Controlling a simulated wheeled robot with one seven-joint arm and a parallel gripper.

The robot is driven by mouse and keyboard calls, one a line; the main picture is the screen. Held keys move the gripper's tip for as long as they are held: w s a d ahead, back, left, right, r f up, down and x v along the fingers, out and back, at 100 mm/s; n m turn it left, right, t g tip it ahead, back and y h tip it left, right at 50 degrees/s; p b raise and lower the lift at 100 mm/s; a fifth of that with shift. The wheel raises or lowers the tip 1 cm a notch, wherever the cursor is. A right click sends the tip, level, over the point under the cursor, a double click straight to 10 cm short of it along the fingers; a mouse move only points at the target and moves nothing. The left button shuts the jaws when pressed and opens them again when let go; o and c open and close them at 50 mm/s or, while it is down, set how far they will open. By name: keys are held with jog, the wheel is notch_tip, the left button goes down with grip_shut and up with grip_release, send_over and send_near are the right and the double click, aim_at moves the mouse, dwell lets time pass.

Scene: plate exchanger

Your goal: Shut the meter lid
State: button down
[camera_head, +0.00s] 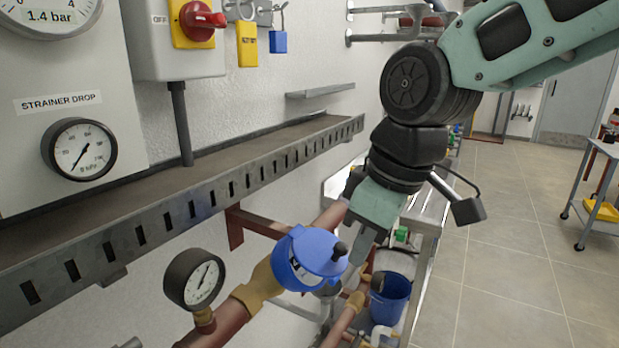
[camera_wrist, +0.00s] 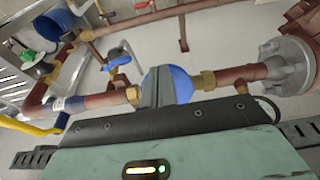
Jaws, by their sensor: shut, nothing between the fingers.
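The meter (camera_head: 284,265) is a blue round body on the pipe run at lower centre of the head view. Its blue lid (camera_head: 318,247) is a tilted disc standing partly raised, with a strip of pale face showing beneath it. A small dark piece sits at the lid's right edge. My gripper (camera_head: 362,250) points down just right of the lid; its fingers are together and empty. In the wrist view, the grey fingers (camera_wrist: 157,86) stand in front of the blue meter (camera_wrist: 181,84) and hide part of it. I cannot tell whether they touch the lid.
A pressure gauge (camera_head: 194,278) stands left of the meter on the same pipe. A slotted metal tray (camera_head: 190,205) runs along the wall above. A blue bucket (camera_head: 391,298) is below right.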

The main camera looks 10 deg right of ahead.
notch_tip(320, 180, down, 3)
jog(key=shift+r+b, duration=0.1)
jog(key=shift+b, duration=0.95)
jog(key=shift+a, duration=0.1)
dwell(0.5)
